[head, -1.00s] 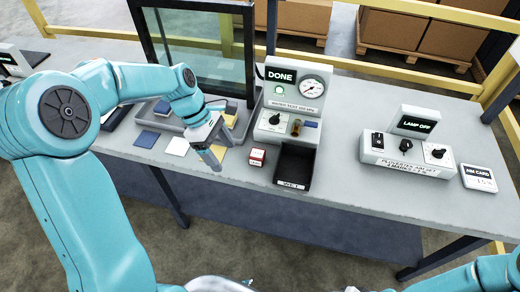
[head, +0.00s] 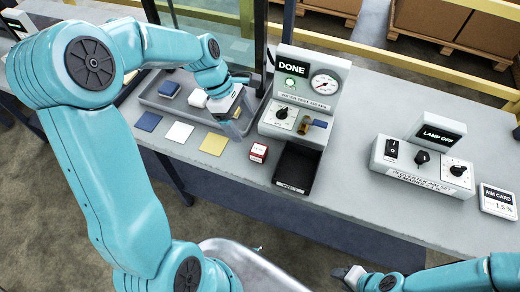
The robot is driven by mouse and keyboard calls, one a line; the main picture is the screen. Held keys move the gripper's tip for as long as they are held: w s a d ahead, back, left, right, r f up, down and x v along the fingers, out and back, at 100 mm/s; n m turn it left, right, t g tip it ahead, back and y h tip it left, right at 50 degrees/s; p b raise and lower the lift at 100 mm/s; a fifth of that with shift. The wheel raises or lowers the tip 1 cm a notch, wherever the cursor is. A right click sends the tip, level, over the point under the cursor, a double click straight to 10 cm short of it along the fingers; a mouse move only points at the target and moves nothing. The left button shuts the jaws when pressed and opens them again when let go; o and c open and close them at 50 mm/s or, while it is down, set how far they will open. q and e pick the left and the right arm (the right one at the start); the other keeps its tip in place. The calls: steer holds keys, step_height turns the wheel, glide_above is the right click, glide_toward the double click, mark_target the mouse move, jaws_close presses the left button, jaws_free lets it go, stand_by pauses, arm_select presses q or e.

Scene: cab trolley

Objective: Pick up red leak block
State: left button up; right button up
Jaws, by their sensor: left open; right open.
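The red leak block (head: 258,152) is a small red cube with a pale label. It stands on the grey bench, left of the black bin (head: 295,170) and apart from it. My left gripper (head: 234,124) is open, above and left of the red block in the picture, near the right end of the grey tray. It does not touch the red block. My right gripper (head: 347,273) is open at the bottom of the picture, in front of the bench and far from the block.
The grey tray (head: 150,98) holds a blue block (head: 169,89) and a white block (head: 197,98). Blue (head: 148,121), white (head: 179,132) and yellow (head: 213,144) squares lie in front. The DONE tester (head: 305,90) stands behind the bin; a switch box (head: 422,165) is right.

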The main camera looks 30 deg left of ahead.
arm_select(q)
glide_above(258, 149)
steer(key=a, duration=0.2)
steer(key=f, duration=0.5)
steer(key=shift+s+f, duration=0.3)
steer(key=shift+s+d+f, duration=0.15)
steer(key=shift+f, duration=0.35)
steer(key=x, duration=0.4)
steer(key=shift+d+f, duration=0.2)
steer(key=shift+f, duration=0.4)
steer(key=c, duration=1.1)
